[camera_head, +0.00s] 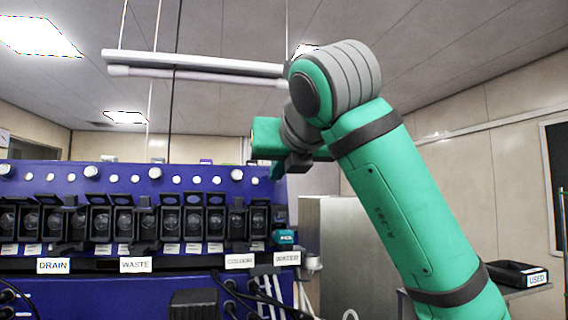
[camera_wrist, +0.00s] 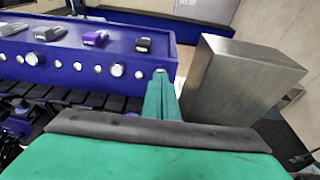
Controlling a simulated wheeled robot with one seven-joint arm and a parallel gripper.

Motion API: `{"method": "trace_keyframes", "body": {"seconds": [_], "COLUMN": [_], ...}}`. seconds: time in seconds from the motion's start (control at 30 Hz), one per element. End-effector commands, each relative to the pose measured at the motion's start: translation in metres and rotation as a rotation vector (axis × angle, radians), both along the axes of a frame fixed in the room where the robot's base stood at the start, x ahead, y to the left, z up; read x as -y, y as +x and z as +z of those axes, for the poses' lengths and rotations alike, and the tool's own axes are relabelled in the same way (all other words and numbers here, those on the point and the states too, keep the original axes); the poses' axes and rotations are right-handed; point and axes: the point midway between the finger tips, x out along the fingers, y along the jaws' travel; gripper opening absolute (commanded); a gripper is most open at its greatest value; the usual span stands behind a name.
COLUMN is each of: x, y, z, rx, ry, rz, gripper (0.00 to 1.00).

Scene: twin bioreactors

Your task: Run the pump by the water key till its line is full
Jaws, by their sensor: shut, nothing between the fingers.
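The blue bioreactor cabinet (camera_head: 150,185) carries a row of dark pump heads (camera_head: 170,222) along its front. Below the row are signs: DRAIN (camera_head: 53,266), WASTE (camera_head: 135,265), one hard to read, and WATER (camera_head: 287,258) at the right end. A small teal block (camera_head: 284,237) sits just above the WATER sign. My gripper (camera_head: 277,173) is shut and empty at the cabinet's upper right corner. In the wrist view its fingertips (camera_wrist: 161,75) are close to a small round button at the right end of the button row; contact cannot be told. The water line's filling cannot be made out.
White and silver round buttons (camera_head: 237,174) run along the cabinet's upper front. Several small keys or blocks (camera_wrist: 95,38) lie on its top. A grey metal box (camera_wrist: 235,75) stands close to the right of my gripper. A black USED tray (camera_head: 515,272) is at far right.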

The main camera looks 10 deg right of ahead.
Motion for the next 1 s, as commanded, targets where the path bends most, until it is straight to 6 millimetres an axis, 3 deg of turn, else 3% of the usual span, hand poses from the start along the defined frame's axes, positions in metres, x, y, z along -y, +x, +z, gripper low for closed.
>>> {"method": "trace_keyframes", "body": {"seconds": [0.43,0.7,1.0], "x": [0.002,0.002,0.002], "y": [0.004,0.026,0.029], "z": [-0.001,-0.008,-0.011], "rx": [-0.001,-0.002,-0.007], "ry": [0.000,0.001,0.004], "rz": [-0.003,-0.002,-0.002], "gripper": [0.00,0.00,0.00]}}
